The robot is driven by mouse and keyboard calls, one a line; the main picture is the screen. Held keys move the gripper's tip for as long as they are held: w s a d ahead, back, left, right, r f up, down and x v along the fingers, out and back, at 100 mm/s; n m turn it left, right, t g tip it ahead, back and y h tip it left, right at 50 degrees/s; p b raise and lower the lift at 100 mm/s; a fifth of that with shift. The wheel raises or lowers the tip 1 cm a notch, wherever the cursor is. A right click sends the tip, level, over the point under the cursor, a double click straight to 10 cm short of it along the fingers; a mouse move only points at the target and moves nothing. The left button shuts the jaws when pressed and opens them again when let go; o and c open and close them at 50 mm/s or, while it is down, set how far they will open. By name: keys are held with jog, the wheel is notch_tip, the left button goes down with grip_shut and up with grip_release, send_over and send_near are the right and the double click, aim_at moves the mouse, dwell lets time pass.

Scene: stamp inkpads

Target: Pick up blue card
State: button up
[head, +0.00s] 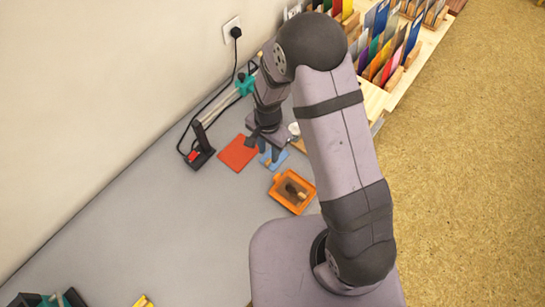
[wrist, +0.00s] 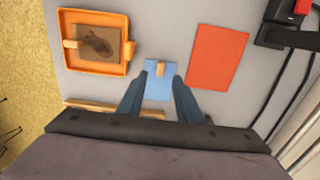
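My gripper (wrist: 160,74) is open, with one dark finger along each side of the card. Nothing is held between the fingers. In the head view my gripper (head: 270,155) points down over the card. I cannot tell how high the fingertips are above the table or whether they touch the card.
A red card (wrist: 217,57) lies to the right in the wrist view. An orange tray (wrist: 97,15) with a brown pad (wrist: 98,47) is to the left. A black device (head: 199,155) with cables stands near the wall. Racks of coloured cards (head: 390,50) stand at the back.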

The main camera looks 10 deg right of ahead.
aim_at(268, 160)
jog(key=shift+s+a+f+p, duration=0.15)
jog(key=shift+f+p, duration=0.6)
jog(key=shift+f, duration=1.4)
grip_shut()
